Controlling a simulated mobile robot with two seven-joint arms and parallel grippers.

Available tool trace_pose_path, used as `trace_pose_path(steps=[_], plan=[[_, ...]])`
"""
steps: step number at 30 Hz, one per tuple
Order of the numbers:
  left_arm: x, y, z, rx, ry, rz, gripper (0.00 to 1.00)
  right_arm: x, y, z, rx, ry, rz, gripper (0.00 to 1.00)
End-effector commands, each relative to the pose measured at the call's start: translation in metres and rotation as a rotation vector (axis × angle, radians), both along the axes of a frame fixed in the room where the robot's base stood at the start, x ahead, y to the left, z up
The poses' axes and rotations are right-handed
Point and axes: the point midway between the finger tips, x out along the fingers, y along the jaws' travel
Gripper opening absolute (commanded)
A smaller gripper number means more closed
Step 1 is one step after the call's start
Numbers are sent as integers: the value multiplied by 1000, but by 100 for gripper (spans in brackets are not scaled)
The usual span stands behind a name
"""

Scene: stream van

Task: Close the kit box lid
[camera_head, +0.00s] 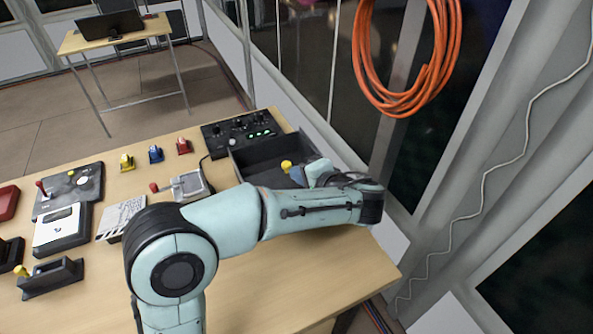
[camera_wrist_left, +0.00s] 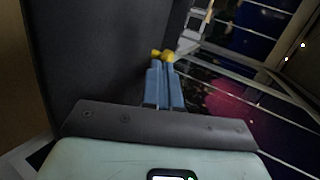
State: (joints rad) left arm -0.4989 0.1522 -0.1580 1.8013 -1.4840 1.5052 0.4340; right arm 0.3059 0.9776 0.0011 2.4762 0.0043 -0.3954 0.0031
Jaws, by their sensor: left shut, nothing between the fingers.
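The kit box (camera_head: 244,160) is a dark grey open box at the back right of the wooden table. Its inside shows in part; its right side is hidden behind my left arm. I cannot clearly tell the lid from the box walls. My left gripper (camera_head: 287,165) is over the box, pointing left, with its yellow fingertips together. In the left wrist view the blue fingers (camera_wrist_left: 163,57) are shut and empty beside a large dark panel (camera_wrist_left: 95,50), part of the box or its lid. I cannot tell whether they touch it. My right gripper is out of view.
A black control panel with green lights (camera_head: 247,130) stands behind the box. A grey device with a red knob (camera_head: 186,186) is to its left. Small coloured switches (camera_head: 155,154) and several devices fill the table's left. An orange cable coil (camera_head: 449,60) hangs at the right. The table's front right is clear.

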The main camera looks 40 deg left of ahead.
Motion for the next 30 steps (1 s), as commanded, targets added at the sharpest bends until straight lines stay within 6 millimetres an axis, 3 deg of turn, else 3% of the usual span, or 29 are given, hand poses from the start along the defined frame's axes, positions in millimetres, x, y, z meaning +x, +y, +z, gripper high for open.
trace_pose_path(steps=[4,18,20,30], plan=[[4,11,-2,0,0,1,0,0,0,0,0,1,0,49],[7,18,-3,0,0,3,0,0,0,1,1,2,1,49],[11,27,-3,0,0,4,0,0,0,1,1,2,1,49],[53,108,-2,0,1,5,0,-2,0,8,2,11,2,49]])
